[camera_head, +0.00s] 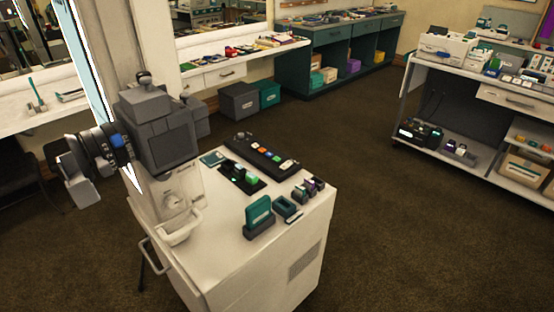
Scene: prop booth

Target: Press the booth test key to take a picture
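A long black key panel (240,141) lies along the back of a white cabinet's top (215,255). It carries several small coloured keys, among them an orange key (263,150) and a white key (286,164). A shorter black panel (257,187) in front of it has a bright green key (251,180). I cannot tell which key is the booth test key; any labels are too small to read. Neither of my grippers is in view.
A pale machine with a white tray (181,232) stands below the camera. A teal block in a dark holder (258,214) and several small dark items sit near the cabinet's front right. A white shelf cart (480,95) stands at right. Brown carpet between is clear.

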